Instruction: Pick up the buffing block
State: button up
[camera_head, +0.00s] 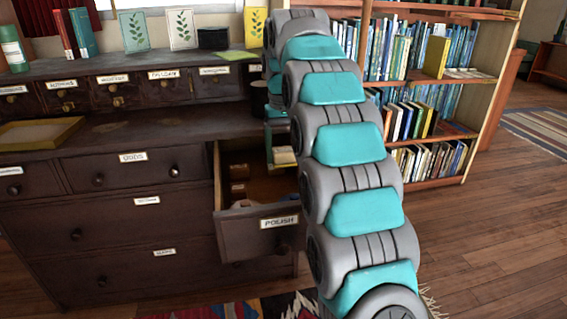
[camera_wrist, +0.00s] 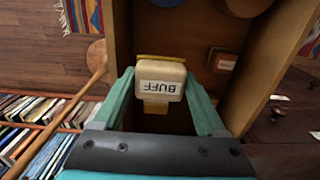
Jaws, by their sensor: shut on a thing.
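The buffing block (camera_wrist: 160,82) is cream with a yellowish edge and carries the word BUFF, upside down in the wrist view. My gripper (camera_wrist: 164,88) has its teal fingers on either side of the block and is shut on it. In the head view a cream patch, apparently the block (camera_head: 284,156), shows below the end of my arm at the right side of the open POLISH drawer (camera_head: 245,238). My arm hides part of the drawer there. I cannot tell the block's height over the drawer floor.
Small brown items (camera_head: 238,190) lie inside the drawer, and a small labelled piece (camera_wrist: 222,62) shows beside the block. The dark cabinet (camera_head: 110,222) has other drawers, shut. A bookshelf (camera_head: 480,125) stands behind my arm. Wooden floor (camera_head: 500,230) is open at right.

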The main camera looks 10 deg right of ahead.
aim_at(284, 150)
notch_tip(284, 150, up, 8)
jog(key=p, duration=0.7)
jog(key=shift+r+p, duration=0.25)
jog(key=shift+p, duration=0.1)
